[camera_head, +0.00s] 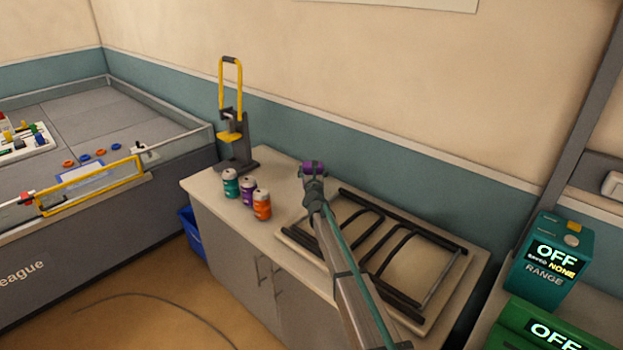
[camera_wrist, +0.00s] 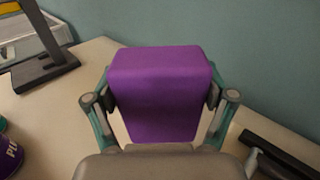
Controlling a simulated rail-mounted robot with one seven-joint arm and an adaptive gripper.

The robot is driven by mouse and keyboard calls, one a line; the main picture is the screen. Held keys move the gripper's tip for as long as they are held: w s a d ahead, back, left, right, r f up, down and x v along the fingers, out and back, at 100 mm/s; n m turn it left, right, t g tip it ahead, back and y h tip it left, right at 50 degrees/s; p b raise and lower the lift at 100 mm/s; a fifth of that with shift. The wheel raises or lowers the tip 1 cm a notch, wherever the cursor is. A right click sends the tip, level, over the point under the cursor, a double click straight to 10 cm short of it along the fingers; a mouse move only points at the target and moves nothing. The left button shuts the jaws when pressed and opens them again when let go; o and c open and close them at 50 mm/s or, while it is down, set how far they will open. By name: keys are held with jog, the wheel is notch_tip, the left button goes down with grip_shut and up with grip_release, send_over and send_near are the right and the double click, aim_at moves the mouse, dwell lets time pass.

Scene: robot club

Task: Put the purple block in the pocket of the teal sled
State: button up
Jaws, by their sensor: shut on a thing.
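The purple block (camera_head: 313,167) is held up over the back part of the cabinet top, near the wall. In the wrist view the block (camera_wrist: 160,85) fills the space between the two fingers. My gripper (camera_head: 313,182) is shut on its sides, and it also shows in the wrist view (camera_wrist: 161,97). I cannot make out a teal sled with a pocket in either view.
Teal (camera_head: 231,184), purple (camera_head: 249,192) and orange (camera_head: 262,204) cans stand on the cabinet top (camera_head: 215,188), left of my arm. A yellow-handled press (camera_head: 236,130) stands behind them. A black rack (camera_head: 440,250) lies right. Teal (camera_head: 548,255) and green boxes read OFF.

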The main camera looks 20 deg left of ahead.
jog(key=shift+w+a+f, duration=0.15)
jog(key=shift+f, duration=0.05)
jog(key=f, duration=0.1)
jog(key=f+p, duration=0.1)
jog(key=f, duration=0.1)
jog(key=shift+w+a, duration=0.15)
jog(key=shift+a, duration=0.05)
jog(key=shift+f, duration=0.3)
jog(key=shift+f+b, duration=0.2)
jog(key=shift+b, duration=0.2)
jog(key=o, duration=1.1)
jog(key=shift+r, duration=0.1)
jog(key=shift+r+p, duration=0.15)
jog(key=shift+p, duration=0.25)
jog(key=shift+b+v, duration=0.8)
jog(key=shift+v, duration=2)
